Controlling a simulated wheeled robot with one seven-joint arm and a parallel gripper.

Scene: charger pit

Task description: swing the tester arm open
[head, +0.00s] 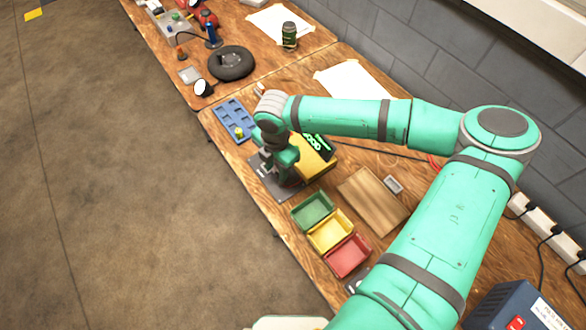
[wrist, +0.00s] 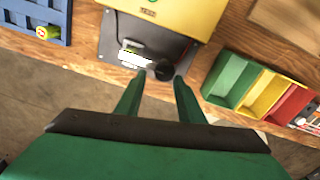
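The tester is a yellow box (head: 316,161) with a green-lit display, on a dark grey plate (head: 262,172). In the wrist view its yellow front (wrist: 180,14) is at the top and the plate (wrist: 112,40) lies below it. A short pale bar with a round black knob (wrist: 163,71), seemingly the tester arm, lies over the plate. My gripper (wrist: 160,76) is open, its fingertips on either side of the knob, with a gap showing; contact cannot be told. In the head view my gripper (head: 287,180) is beside the tester and hides the knob.
A blue tray (head: 234,120) with a yellow-green cell lies left of the tester. Green (head: 313,210), yellow (head: 331,231) and red (head: 348,256) bins stand on the right, near the bench's front edge. A wooden board (head: 372,202) lies behind them.

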